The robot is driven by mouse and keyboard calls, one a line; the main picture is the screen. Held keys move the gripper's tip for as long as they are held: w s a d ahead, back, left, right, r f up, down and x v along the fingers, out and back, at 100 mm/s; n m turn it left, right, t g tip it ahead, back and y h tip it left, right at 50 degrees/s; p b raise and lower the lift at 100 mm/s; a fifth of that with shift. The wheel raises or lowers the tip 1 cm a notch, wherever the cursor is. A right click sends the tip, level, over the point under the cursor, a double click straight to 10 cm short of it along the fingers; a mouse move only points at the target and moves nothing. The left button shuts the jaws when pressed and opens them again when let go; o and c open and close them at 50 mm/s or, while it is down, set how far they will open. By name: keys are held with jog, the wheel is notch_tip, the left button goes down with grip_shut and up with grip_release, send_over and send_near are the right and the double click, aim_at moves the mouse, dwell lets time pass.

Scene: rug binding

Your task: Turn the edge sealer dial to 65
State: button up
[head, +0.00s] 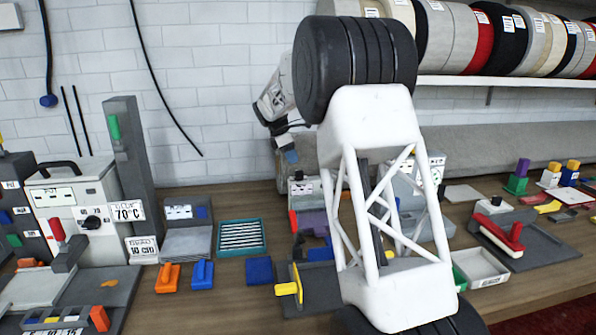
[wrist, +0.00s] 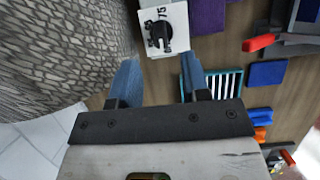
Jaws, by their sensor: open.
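A small white box with a black dial (wrist: 160,38) shows in the wrist view, with the number 75 printed beside the knob. I cannot tell the exact dial setting. My gripper (wrist: 158,78) is open, its two blue fingers apart and nothing between them; the dial lies beyond the fingertips, not touched. In the head view my gripper (head: 291,156) hangs above a small light box (head: 303,187) at the back of the bench, likely the same one; its dial cannot be made out there. A larger white machine (head: 75,200) at left has another black dial (head: 92,222) and a 70°C sign.
A purple block (head: 313,222) sits close to the small box. A teal slotted tray (head: 240,236), blue pad (head: 259,270) and orange piece (head: 168,277) lie left of my arm. A grey roll (wrist: 50,50) fills the wrist view's left. My arm hides the bench middle.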

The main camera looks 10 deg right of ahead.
aim_at(299, 171)
jog(key=shift+x, duration=3.3)
jog(key=shift+c, duration=0.4)
grip_shut()
